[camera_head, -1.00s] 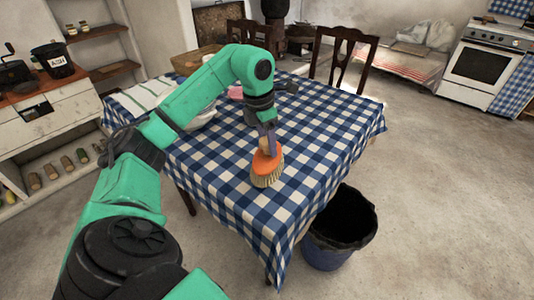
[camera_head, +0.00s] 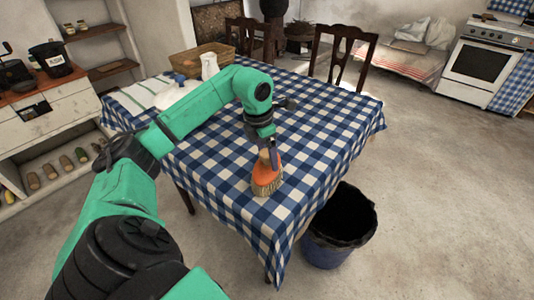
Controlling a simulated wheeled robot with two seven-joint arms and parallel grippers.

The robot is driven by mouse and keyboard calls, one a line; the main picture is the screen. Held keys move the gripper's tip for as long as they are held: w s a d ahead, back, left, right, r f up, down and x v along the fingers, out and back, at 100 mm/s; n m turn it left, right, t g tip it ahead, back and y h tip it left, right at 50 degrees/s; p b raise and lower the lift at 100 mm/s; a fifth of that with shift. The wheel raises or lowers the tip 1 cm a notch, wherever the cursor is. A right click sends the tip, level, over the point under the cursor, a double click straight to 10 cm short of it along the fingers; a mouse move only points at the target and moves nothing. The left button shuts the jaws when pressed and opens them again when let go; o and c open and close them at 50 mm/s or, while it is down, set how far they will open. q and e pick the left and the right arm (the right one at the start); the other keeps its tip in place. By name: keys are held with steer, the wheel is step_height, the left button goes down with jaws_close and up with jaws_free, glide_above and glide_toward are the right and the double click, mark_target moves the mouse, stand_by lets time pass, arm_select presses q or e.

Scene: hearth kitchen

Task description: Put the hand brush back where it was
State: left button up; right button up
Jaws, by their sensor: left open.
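The hand brush (camera_head: 267,176) has an orange body, pale bristles and a tan handle end. It stands on its bristles on the blue-and-white checked tablecloth (camera_head: 320,140), near the table's front edge. My left gripper (camera_head: 273,158) is open at the top of the brush, with a dark finger close against the handle. I cannot tell whether the finger touches it. The far finger is hidden. My right gripper is not in view.
A blue bin (camera_head: 328,252) with a black liner stands on the floor by the table's front right corner. A wicker basket (camera_head: 185,64) and a white upright item (camera_head: 209,67) are at the back left of the table. The table's right side is clear.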

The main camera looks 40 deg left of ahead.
arm_select(q)
steer(key=shift+r, duration=0.65)
step_height(320, 180, up, 11)
steer(key=s+p, duration=0.1)
steer(key=shift+s+a, duration=0.3)
steer(key=shift+s, duration=0.05)
steer(key=shift+f, duration=0.1)
